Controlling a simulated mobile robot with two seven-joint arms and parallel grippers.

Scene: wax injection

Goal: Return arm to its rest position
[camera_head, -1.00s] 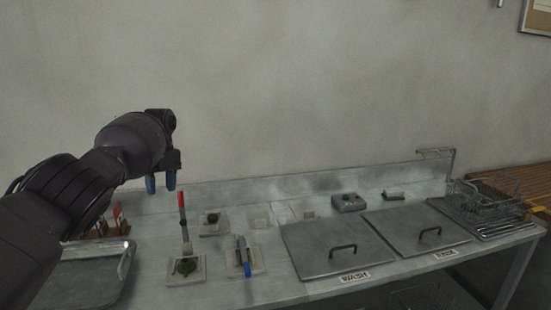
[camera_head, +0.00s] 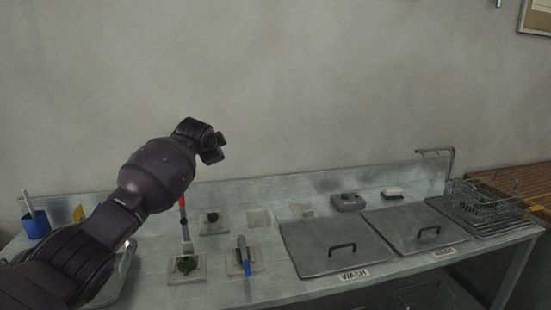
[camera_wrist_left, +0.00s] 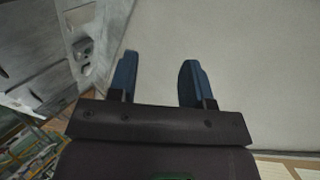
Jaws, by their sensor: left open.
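My left arm comes in from the left in the head view and reaches up in front of the wall. Its gripper (camera_head: 212,152) is above the back of the metal table, to the left of the middle, with its fingers mostly hidden from the head. In the left wrist view the two blue fingers of the left gripper (camera_wrist_left: 158,82) stand apart with nothing between them, against the bare wall. My right gripper is in neither view.
Below the arm, a red-topped tool (camera_head: 184,222) stands upright on a square pad, beside a blue-and-grey tool (camera_head: 243,255) and small pads. Lidded basins labelled WASH (camera_head: 336,249) and RINSE (camera_head: 417,229) and a wire basket (camera_head: 484,199) are to the right. A blue cup (camera_head: 36,224) stands at far left.

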